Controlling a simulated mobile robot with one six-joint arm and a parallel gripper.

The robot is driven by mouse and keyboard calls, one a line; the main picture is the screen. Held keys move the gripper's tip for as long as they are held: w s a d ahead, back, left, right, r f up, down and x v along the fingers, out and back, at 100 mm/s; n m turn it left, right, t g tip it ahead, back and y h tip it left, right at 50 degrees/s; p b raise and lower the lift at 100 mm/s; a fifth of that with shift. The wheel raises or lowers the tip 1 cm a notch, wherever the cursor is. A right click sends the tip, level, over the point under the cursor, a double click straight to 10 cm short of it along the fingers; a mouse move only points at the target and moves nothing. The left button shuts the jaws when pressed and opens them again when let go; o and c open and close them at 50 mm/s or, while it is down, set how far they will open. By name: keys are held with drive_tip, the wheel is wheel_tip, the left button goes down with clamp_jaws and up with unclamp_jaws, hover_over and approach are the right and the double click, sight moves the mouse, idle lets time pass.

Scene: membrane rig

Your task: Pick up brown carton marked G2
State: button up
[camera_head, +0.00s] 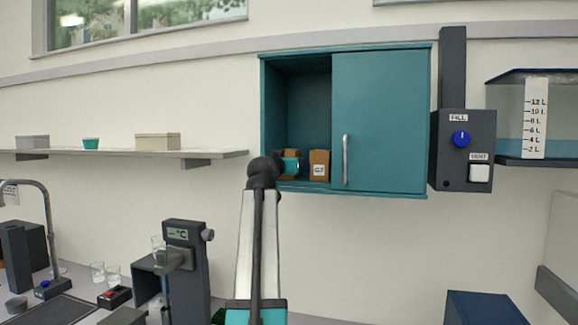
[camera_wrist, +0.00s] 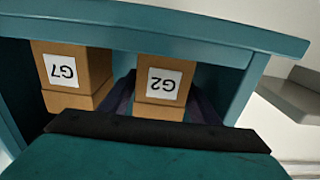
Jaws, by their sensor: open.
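The brown carton marked G2 (camera_wrist: 160,92) stands in the open left part of the teal wall cabinet (camera_head: 297,85). Its white label reads upside down in the wrist view. My gripper (camera_wrist: 164,98) is open, with one dark finger on each side of this carton. I cannot tell whether either finger touches it. In the head view my gripper (camera_head: 291,166) reaches into the cabinet opening and hides most of the G2 carton, with only a brown strip (camera_head: 290,152) showing.
A second brown carton, marked G7 (camera_head: 319,165), stands close beside G2; it also shows in the wrist view (camera_wrist: 60,70). The cabinet's sliding door (camera_head: 385,120) covers its right half. A shelf (camera_head: 120,153) with small boxes is to the left, a control box (camera_head: 463,150) to the right.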

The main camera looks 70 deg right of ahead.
drive_tip(key=shift+c, duration=0.4)
drive_tip(key=c, duration=0.8)
drive_tip(key=shift+a+r+b, duration=0.1)
drive_tip(key=shift+r+b, duration=0.1)
drive_tip(key=shift+b, duration=0.3)
drive_tip(key=shift+r, duration=0.25)
drive_tip(key=shift+r+b, duration=1.45)
drive_tip(key=shift+r, duration=1.6)
drive_tip(key=a+p, duration=0.4)
drive_tip(key=a, duration=1.5)
drive_tip(key=shift+a, duration=0.35)
